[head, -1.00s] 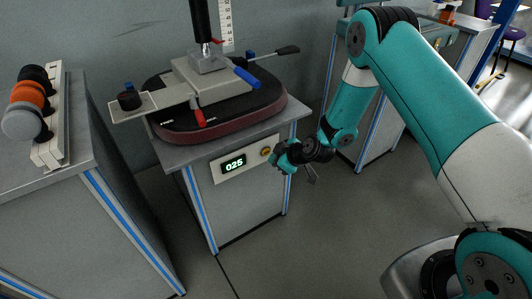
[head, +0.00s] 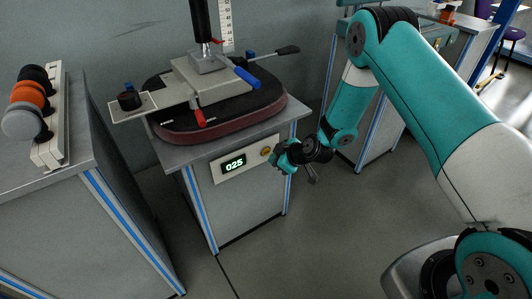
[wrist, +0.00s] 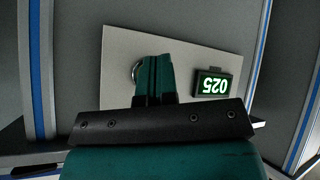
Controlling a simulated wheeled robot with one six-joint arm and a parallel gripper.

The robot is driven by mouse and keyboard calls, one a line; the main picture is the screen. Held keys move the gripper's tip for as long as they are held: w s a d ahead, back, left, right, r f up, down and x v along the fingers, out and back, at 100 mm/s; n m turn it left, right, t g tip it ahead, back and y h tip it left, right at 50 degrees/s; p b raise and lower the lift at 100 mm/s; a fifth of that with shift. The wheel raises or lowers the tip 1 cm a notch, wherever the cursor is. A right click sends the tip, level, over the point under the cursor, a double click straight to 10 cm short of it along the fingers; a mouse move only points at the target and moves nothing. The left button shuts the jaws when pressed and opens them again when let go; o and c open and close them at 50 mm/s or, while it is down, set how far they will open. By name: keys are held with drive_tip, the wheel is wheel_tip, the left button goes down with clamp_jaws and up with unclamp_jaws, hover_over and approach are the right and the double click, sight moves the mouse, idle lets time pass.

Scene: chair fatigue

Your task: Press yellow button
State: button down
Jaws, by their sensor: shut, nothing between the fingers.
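The yellow button (head: 266,151) sits on a pale control panel (head: 217,174) on the front of the test stand, right of a green display (head: 234,163) reading 025. My gripper (head: 280,160) is shut and empty, just right of and in front of the button in the head view. In the wrist view the panel (wrist: 120,45) and the upside-down display (wrist: 212,83) show. My shut fingertips (wrist: 155,75) cover most of the button there; only a curved edge of its ring (wrist: 136,72) shows. I cannot tell whether the fingers touch it.
A seat cushion (head: 240,122) is clamped on top of the stand, with a red handle and a blue handle. A bench (head: 70,175) with a rack of grey, orange and black discs stands at left.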

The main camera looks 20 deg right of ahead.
drive_tip(key=shift+w+a, duration=0.15)
drive_tip(key=shift+w, duration=0.3)
drive_tip(key=shift+w+a+b, duration=0.1)
drive_tip(key=shift+w+b, duration=0.25)
idle(0.6)
drive_tip(key=shift+s, duration=0.15)
drive_tip(key=shift+s+d, duration=0.25)
drive_tip(key=shift+s, duration=0.35)
drive_tip(key=s, duration=0.1)
drive_tip(key=s+d, duration=0.1)
drive_tip(key=s, duration=0.2)
drive_tip(key=shift+s+d, duration=0.3)
drive_tip(key=shift+s, duration=0.1)
idle(0.8)
